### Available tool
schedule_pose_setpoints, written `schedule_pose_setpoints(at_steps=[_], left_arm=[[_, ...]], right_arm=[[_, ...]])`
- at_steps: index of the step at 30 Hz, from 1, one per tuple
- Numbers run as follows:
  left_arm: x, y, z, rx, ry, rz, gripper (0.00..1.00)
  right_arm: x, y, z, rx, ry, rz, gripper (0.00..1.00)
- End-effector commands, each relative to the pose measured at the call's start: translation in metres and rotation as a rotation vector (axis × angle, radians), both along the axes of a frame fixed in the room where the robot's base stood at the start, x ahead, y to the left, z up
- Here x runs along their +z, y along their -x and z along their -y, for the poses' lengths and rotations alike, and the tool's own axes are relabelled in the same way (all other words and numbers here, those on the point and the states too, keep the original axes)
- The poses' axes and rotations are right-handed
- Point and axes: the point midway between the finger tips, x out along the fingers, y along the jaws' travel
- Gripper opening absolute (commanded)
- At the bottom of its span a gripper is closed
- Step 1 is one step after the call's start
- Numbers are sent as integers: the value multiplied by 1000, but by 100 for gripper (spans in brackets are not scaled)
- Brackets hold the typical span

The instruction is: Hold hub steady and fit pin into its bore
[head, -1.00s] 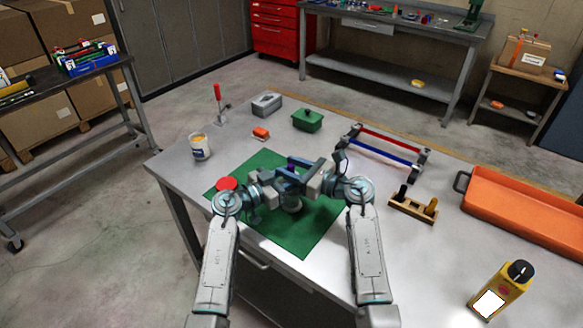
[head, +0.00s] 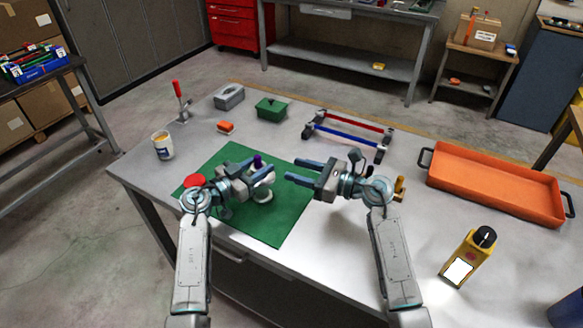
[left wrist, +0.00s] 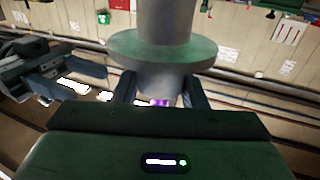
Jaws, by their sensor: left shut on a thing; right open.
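The hub (head: 263,193) is a pale grey flanged cylinder over the green mat (head: 292,205). My left gripper (head: 262,175) is shut on it. In the left wrist view the hub (left wrist: 165,52) shows its wide flange, with its lower end between the fingers (left wrist: 160,92). The purple pin (head: 257,161) stands upright at the hub's top, apparently in the bore; how deep it sits is hidden. A bit of purple (left wrist: 161,102) also shows between the fingers in the left wrist view. My right gripper (head: 292,170) is open and empty, right of the hub and apart from it.
A small wooden stand (head: 400,188) is partly behind my right arm. A rack with red and blue bars (head: 350,128), a green box (head: 271,110) and an orange tray (head: 500,185) stand around the mat. A yellow device (head: 466,258) is at the front right.

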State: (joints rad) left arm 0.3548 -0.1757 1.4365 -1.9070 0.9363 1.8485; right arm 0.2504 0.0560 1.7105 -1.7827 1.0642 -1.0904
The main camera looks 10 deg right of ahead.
Motion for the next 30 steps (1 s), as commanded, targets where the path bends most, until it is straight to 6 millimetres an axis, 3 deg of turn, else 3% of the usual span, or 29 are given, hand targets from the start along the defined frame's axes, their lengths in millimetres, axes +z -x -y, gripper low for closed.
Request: schedule_pose_setpoints(at_steps=[9,10,13,23,30], left_arm=[[-1,0,0,1,-2,-1,4],[-1,0,0,1,-2,-1,42],[-1,0,0,1,-2,-1,62],[0,1,-2,1,0,0,64],[-2,21,-30,2,-4,-1,64]], right_arm=[[0,0,0,0,0,0,42],[0,0,0,0,0,0,42],[0,0,0,0,0,0,42],[0,0,0,0,0,0,42],[0,0,0,0,0,0,42]])
